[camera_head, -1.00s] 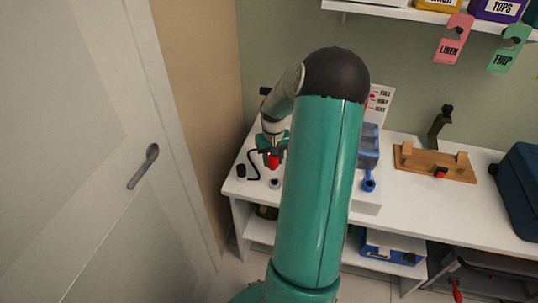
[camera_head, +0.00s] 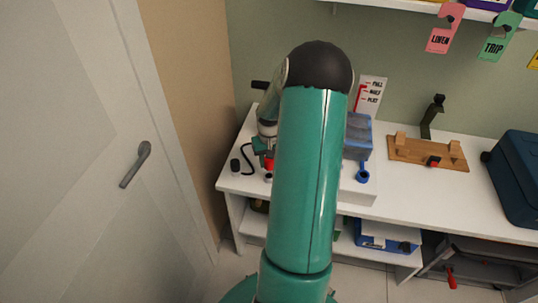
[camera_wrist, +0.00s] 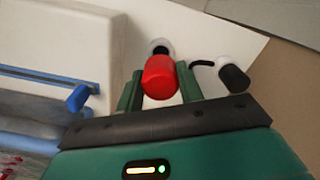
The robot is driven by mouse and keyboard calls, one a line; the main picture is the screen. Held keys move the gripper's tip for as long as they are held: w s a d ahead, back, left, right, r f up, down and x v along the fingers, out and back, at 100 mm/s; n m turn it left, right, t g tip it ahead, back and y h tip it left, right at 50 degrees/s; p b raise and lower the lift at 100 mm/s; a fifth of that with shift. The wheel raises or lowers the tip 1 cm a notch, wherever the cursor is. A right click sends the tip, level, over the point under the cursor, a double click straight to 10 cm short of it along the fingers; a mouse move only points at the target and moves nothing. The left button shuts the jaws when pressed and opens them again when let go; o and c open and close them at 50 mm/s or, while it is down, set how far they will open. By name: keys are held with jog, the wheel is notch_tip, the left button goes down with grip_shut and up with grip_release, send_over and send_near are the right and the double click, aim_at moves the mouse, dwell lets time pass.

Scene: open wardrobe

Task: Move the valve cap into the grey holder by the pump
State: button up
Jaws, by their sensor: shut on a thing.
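The red valve cap (camera_wrist: 160,77) is between the green fingers of my gripper (camera_wrist: 159,84), which is shut on it. In the head view the cap (camera_head: 269,164) shows just above the small grey holder (camera_head: 268,178) on the white bench. In the wrist view the holder (camera_wrist: 160,45), with a dark opening, lies just beyond the cap, which overlaps its near edge. I cannot tell whether they touch. The pump (camera_head: 358,135), blue-grey with a blue handle, stands to the right on a white base. My arm hides part of the bench between them.
A black-topped white piece (camera_head: 235,166) with a black cable stands left of the holder; it also shows in the wrist view (camera_wrist: 233,76). A wooden fixture (camera_head: 428,153) and a dark blue case (camera_head: 515,180) are farther right. A wall bounds the bench at left.

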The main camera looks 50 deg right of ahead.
aim_at(269, 169)
jog(key=shift+f, duration=1.05)
jog(key=shift+f, duration=1.5)
dwell(0.9)
jog(key=o, duration=1.2)
jog(key=shift+c, duration=0.2)
jog(key=shift+r, duration=0.15)
notch_tip(269, 169, up, 14)
jog(key=shift+f, duration=0.25)
